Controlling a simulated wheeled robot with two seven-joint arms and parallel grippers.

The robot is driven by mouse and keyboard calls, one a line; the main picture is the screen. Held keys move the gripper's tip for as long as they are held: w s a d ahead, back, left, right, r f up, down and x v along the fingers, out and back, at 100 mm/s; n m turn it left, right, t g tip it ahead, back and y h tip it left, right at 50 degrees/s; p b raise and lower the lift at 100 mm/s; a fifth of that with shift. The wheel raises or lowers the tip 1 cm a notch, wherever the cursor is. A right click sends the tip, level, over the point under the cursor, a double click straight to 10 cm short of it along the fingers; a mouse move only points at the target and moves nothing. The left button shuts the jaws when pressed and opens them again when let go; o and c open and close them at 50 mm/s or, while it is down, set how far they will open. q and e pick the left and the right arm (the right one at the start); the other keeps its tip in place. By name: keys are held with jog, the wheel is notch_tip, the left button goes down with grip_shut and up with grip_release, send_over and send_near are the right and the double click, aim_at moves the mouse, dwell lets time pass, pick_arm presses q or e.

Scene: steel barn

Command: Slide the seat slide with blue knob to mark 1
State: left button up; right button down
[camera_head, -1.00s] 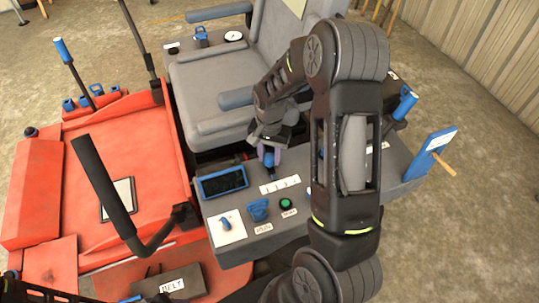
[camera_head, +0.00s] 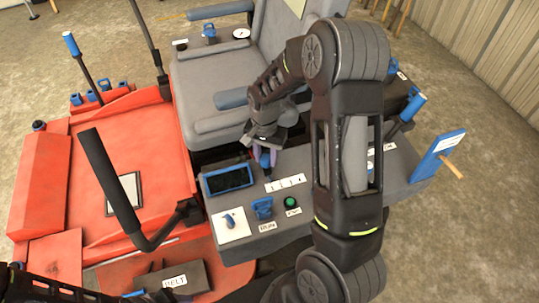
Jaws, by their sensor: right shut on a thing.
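The seat slide's blue knob (camera_head: 265,160) stands on the grey side console (camera_head: 238,259), behind a white strip with numbered marks (camera_head: 285,183). My right gripper (camera_head: 265,150) reaches down over the knob and is shut on it, with its fingers partly hiding it. Which mark the knob lines up with is too small to tell. The grey seat (camera_head: 205,85) is just behind the console. My left arm shows only at the lower left edge, and its gripper is not in view.
A blue-framed screen (camera_head: 228,179), a blue RUN control (camera_head: 262,208) and a green button (camera_head: 291,202) sit close by on the console. A black steering bar (camera_head: 115,185) rises at left. Blue levers (camera_head: 413,108) and a blue panel (camera_head: 437,155) stand at right.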

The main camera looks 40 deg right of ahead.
jog(key=c, duration=1.1)
grip_release()
jog(key=shift+w+a, duration=0.15)
jog(key=shift+a, duration=0.2)
jog(key=shift+o, duration=0.7)
jog(key=shift+d, duration=0.1)
notch_tip(320, 180, up, 8)
jog(key=shift+f, duration=0.1)
